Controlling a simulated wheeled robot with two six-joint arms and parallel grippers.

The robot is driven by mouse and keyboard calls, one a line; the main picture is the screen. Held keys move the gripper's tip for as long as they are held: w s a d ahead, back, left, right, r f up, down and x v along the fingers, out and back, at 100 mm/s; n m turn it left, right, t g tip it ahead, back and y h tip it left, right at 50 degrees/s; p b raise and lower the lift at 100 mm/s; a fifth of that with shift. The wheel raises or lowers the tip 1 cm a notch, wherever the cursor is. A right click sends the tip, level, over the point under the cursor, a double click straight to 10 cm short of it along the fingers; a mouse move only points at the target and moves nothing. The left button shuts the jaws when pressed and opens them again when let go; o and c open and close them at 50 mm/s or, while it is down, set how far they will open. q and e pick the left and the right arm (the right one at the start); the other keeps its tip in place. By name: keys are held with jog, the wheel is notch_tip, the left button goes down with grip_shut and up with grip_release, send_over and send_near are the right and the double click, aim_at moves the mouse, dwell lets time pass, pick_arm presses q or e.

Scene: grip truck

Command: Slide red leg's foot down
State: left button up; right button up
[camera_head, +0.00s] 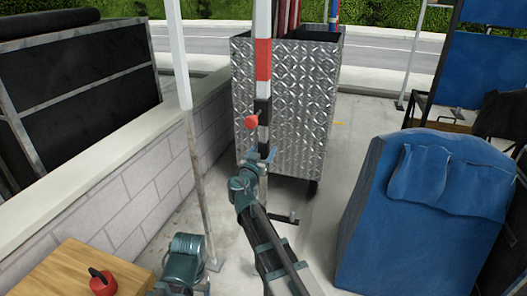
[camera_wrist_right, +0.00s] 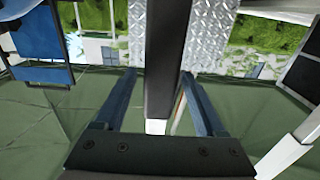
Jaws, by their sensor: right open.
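The red leg (camera_head: 263,60) is an upright pole with red, white and black bands in the head view. A red knob (camera_head: 251,121) sticks out of its left side. My right gripper (camera_head: 262,156) is at the pole just below the black band. In the right wrist view its two fingers (camera_wrist_right: 158,76) are apart, with the dark leg (camera_wrist_right: 168,45) between them. The gripper is open and not clamped on the leg. A thinner lower part runs down behind my arm to a dark foot (camera_head: 286,217) on the ground. My left gripper is not visible.
A metal diamond-plate cart (camera_head: 310,110) stands right behind the leg. A white-and-grey pole (camera_head: 198,175) and a low block wall (camera_head: 120,190) are to the left. A red knobbed object (camera_head: 102,283) sits on a wooden top (camera_head: 70,262). A blue covered block (camera_head: 400,240) is at right.

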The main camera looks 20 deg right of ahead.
grip_shut()
dwell(1.4)
